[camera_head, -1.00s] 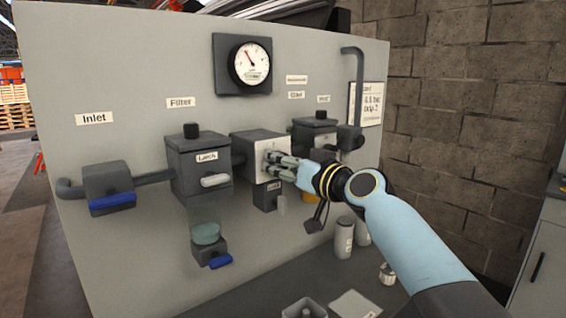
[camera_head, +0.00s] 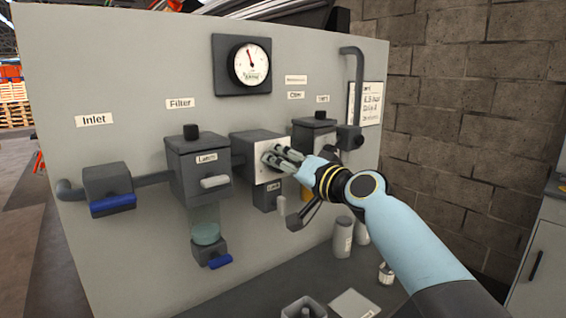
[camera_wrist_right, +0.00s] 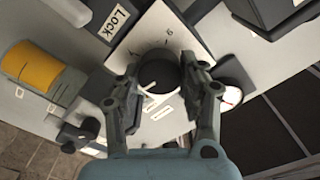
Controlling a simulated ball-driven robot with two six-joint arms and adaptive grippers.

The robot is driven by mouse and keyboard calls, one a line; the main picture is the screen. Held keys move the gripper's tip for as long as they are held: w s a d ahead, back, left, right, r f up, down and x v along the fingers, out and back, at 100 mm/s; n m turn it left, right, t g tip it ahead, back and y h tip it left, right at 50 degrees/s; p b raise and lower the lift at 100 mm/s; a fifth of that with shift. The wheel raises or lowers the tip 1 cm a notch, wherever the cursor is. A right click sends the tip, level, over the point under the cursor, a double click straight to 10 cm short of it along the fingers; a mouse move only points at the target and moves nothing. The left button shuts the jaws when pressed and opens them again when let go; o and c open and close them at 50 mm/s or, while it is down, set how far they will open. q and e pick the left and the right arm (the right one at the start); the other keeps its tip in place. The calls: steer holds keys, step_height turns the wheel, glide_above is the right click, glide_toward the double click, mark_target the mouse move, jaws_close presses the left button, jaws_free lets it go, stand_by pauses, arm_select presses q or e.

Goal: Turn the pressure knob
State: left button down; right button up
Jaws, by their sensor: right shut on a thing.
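The pressure knob (camera_wrist_right: 158,72) is a round black knob on a white square plate in the right wrist view. My right gripper (camera_wrist_right: 160,84) has one finger on each side of it and is shut on it. In the head view my right gripper (camera_head: 272,160) reaches the front of the grey regulator block (camera_head: 247,146), and the fingers hide the knob. The round pressure gauge (camera_head: 250,64) on the panel above has a needle pointing up and slightly left. My left gripper is not in view.
The filter block (camera_head: 198,165) with a clear bowl hangs left of the regulator, and the inlet valve (camera_head: 108,185) with a blue handle is further left. A "Lock" label (camera_wrist_right: 115,22) lies beside the knob plate. Canisters (camera_head: 343,236) stand on the bench below.

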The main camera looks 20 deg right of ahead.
stand_by(0.4)
steer(key=o, duration=1.2)
steer(key=v, duration=1.2)
